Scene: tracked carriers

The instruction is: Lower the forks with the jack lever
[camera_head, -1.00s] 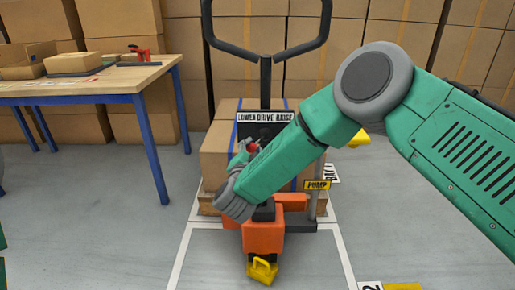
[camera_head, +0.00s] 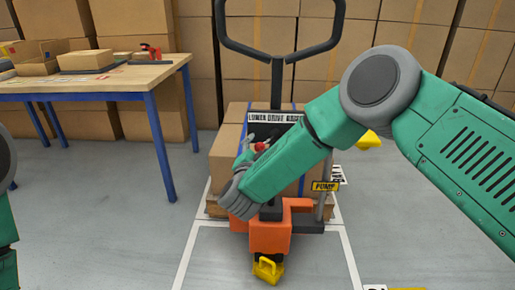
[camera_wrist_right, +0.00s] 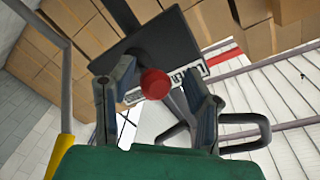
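The pallet jack has a black loop handle (camera_head: 279,50) and an orange base (camera_head: 269,238). Its label plate (camera_head: 275,117) reads "LOWER DRIVE RAISE". The jack lever's red knob (camera_head: 261,146) sits below the left half of that plate. My right gripper (camera_head: 250,150) is at the knob, partly hidden behind my own forearm. In the right wrist view the red knob (camera_wrist_right: 155,83) lies between the two spread fingers, with gaps visible on both sides. The forks are hidden under the load. My left arm shows only at the left edge; its gripper is out of view.
A cardboard box (camera_head: 225,150) on a pallet stands behind the mast. A "PUMP" sign (camera_head: 325,186) is right of the base; a yellow block (camera_head: 267,268) is in front. A wooden table (camera_head: 120,80) with boxes stands left. Stacked cartons (camera_head: 300,90) line the back. White floor lines surround the jack.

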